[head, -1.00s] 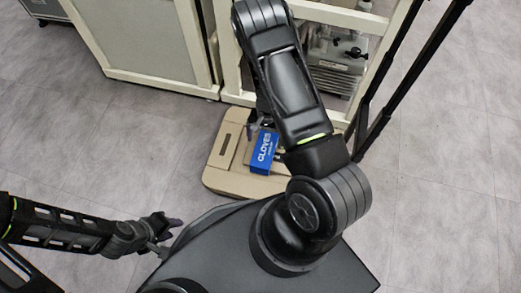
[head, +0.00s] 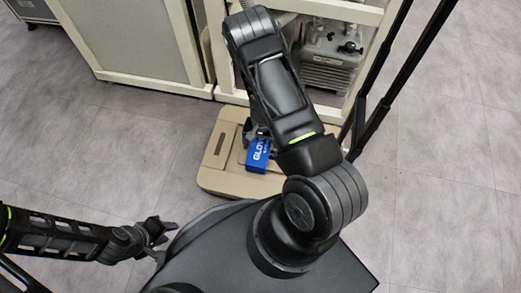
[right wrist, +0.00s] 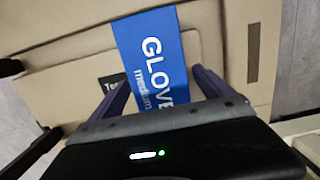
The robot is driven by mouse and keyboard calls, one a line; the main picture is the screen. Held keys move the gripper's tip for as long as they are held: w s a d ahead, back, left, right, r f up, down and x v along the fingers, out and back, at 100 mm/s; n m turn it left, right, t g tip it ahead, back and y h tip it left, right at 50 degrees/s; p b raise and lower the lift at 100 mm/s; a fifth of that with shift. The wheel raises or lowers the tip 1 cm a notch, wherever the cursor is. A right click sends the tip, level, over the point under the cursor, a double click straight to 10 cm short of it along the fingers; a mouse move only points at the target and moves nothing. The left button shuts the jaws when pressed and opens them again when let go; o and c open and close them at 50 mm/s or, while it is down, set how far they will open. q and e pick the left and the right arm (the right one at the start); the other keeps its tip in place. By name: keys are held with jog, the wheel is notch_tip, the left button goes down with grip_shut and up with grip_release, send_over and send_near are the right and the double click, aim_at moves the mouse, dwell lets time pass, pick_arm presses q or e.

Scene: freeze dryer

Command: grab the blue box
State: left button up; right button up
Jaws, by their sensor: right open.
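The blue glove box (head: 258,157) lies on a tan cardboard box on the floor, partly hidden by my right arm in the head view. In the right wrist view the blue box (right wrist: 158,55) shows "GLOVE" and "medium" in white. My right gripper (right wrist: 160,82) is open, with one purple finger at each side of the box's near part. I cannot tell whether the fingers touch it. In the head view my right gripper (head: 256,132) is mostly hidden by the arm. My left gripper (head: 163,232) is at lower left, away from the box; its jaws are too small to read.
The tan cardboard (head: 222,178) has a cut-out slot at its left. A dark label (right wrist: 112,82) lies beside the blue box. A cream cabinet (head: 140,40) and a frame with equipment (head: 328,62) stand close behind. Grey floor is clear at left and right.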

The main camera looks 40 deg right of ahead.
aim_at(261, 145)
jog(key=shift+a+f, duration=0.1)
jog(key=shift+f, duration=0.7)
jog(key=c, duration=1.6)
notch_tip(261, 145, up, 10)
jog(key=p, duration=0.4)
